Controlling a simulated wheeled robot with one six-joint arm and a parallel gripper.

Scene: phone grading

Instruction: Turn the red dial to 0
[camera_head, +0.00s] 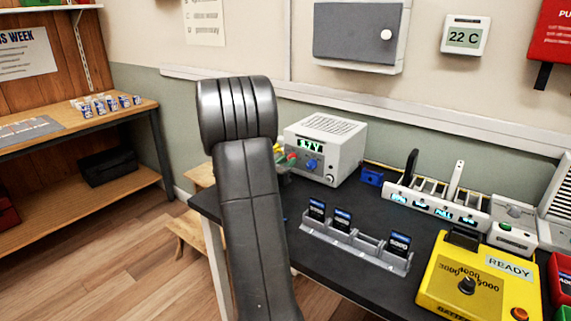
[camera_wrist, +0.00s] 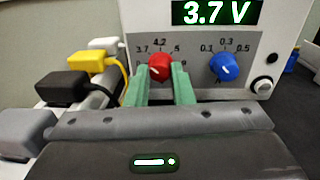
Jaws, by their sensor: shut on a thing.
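The red dial (camera_wrist: 158,66) is on the front of a white power supply (camera_head: 345,146). In the wrist view its white pointer mark leans to the upper left, toward 3.7. The labels 3.7, 4.2 and 5 show around it; lower labels are partly hidden by the fingers. The green display (camera_wrist: 215,12) reads 3.7 V. My gripper (camera_wrist: 160,77) has its two green fingers on either side of the red dial, shut on it. In the head view my arm hides part of the gripper.
A blue dial (camera_wrist: 226,67) sits to the right of the red one, with a round button (camera_wrist: 263,87) beyond it. Yellow (camera_wrist: 86,62) and black (camera_wrist: 68,84) plugs stand close on the left. A grey card rack (camera_head: 375,252) and yellow tester (camera_head: 437,288) are on the table.

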